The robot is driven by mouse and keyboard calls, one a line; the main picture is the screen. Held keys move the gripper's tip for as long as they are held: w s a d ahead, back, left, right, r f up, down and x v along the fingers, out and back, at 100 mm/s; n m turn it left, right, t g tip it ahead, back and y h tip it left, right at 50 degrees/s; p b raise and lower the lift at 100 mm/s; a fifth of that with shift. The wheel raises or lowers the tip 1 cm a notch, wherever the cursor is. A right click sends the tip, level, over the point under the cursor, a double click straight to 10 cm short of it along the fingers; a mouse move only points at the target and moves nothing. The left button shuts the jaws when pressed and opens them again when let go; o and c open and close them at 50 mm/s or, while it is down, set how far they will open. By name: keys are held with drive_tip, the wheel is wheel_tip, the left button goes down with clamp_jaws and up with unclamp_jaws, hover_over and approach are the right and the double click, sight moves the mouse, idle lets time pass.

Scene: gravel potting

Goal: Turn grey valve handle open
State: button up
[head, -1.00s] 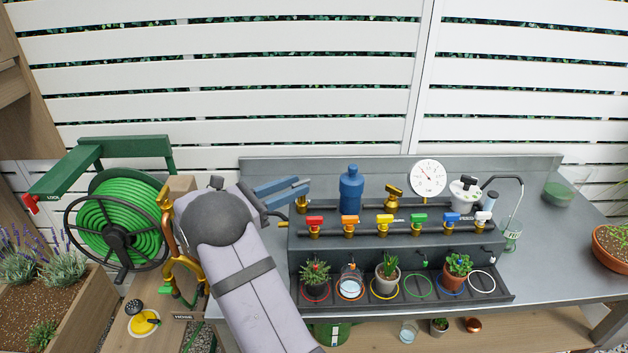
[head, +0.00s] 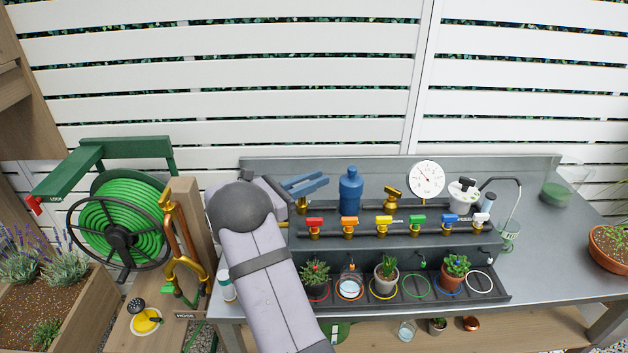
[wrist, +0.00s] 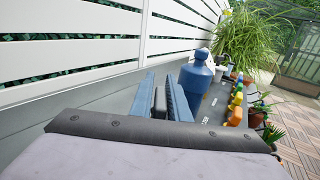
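My gripper (head: 318,181) is over the left end of the bench, its blue fingers pointing right. A gap shows between them in the head view, and they look open. They also show in the wrist view (wrist: 160,97), with dark surfaces between the blue sides. A brass valve body (head: 301,205) stands just below the fingers, at the left end of the pipe. I cannot make out a grey handle on it; the gripper covers its upper part. I cannot tell whether the fingers touch it.
A blue bottle (head: 351,190) stands just right of the fingers; it also shows in the wrist view (wrist: 195,77). A row of coloured valves, such as the red one (head: 314,222), and potted plants (head: 455,266) are in front. A gauge (head: 426,179) stands behind.

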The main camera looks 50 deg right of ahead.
sight(302, 183)
clamp_jaws()
drive_tip(key=shift+w+n+t, duration=0.1)
drive_tip(key=shift+n+t, duration=0.2)
drive_tip(key=shift+t, duration=0.2)
drive_tip(key=n+t, duration=0.1)
drive_tip(key=t, duration=0.1)
drive_tip(key=n+t+b, duration=0.1)
drive_tip(key=shift+w+f+t, duration=0.15)
drive_tip(key=shift+w+t, duration=0.2)
drive_tip(key=shift+t, duration=0.05)
drive_tip(key=n+t+b, duration=0.1)
drive_tip(key=t+b, duration=0.1)
drive_tip(key=n+t+b, duration=0.2)
drive_tip(key=shift+w+f, duration=0.2)
drive_tip(key=shift+w, duration=0.2)
drive_tip(key=n+t+y+b, duration=0.1)
drive_tip(key=b, duration=0.1)
drive_tip(key=n+t+b, duration=0.1)
drive_tip(key=t+b, duration=0.1)
drive_tip(key=w+n+t+y+b, duration=0.1)
drive_tip(key=t+b, duration=0.1)
drive_tip(key=shift+a+r+n+y+b, duration=0.1)
drive_tip(key=shift+a+n+y+b, duration=0.2)
drive_tip(key=shift+b, duration=0.1)
drive_tip(key=shift+w+r+n+t+y+b, duration=0.2)
drive_tip(key=shift+n+t+y+b, duration=0.25)
drive_tip(key=shift+b, duration=0.2)
drive_tip(key=shift+a+t, duration=0.1)
drive_tip(key=shift+t, duration=0.15)
